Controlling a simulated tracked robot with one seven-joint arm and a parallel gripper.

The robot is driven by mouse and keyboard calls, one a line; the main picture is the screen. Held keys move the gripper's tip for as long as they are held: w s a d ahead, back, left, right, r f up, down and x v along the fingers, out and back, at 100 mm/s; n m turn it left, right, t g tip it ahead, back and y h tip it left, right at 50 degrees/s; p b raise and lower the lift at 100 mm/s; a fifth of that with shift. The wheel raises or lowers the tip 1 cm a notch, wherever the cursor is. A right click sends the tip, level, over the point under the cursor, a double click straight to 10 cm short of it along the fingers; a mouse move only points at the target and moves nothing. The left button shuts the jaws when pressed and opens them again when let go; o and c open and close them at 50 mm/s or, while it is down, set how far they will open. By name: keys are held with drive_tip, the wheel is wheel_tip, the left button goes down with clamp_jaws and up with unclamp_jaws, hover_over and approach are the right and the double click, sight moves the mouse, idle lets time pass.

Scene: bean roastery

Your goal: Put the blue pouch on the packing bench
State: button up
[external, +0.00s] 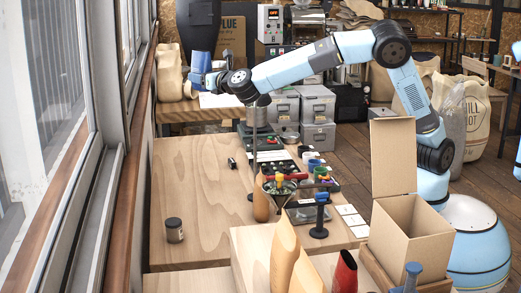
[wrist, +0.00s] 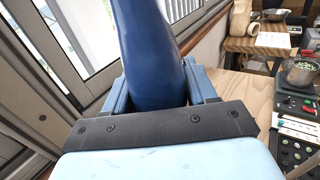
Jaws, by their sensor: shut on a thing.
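The dark blue pouch (wrist: 150,45) stands between the two blue fingers of my gripper (wrist: 158,88) in the wrist view, and its top runs out of the picture. The lower part of the pouch is hidden by the gripper. A wooden bench (external: 190,115) stands at the back left, beyond the big front table; it also shows in the wrist view (wrist: 255,45). I cannot tell for certain which surface is the packing bench.
Windows and a wooden sill (external: 125,195) line the left side. The front table (external: 190,190) has a wide bare area, a small dark jar (external: 174,230), and instruments on its right. Tan rolled bags (external: 172,75) and a white sheet (external: 218,100) lie on the back bench. An open carton (external: 408,230) stands front right.

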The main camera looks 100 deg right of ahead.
drive_tip(key=s+d+f+m+g+h, duration=0.1)
drive_tip(key=d+f+m+g+h, duration=0.2)
drive_tip(key=d+f, duration=0.5)
drive_tip(key=d+f+m+g, duration=0.3)
drive_tip(key=d+f+g, duration=0.2)
drive_tip(key=f, duration=0.5)
drive_tip(key=m+g+y, duration=0.1)
drive_tip(key=m+g, duration=0.4)
drive_tip(key=g, duration=0.4)
hover_over(228, 182)
wheel_tip(228, 182, down, 19)
wheel_tip(228, 182, down, 10)
drive_tip(key=shift+d+f, duration=0.1)
drive_tip(key=o, duration=1)
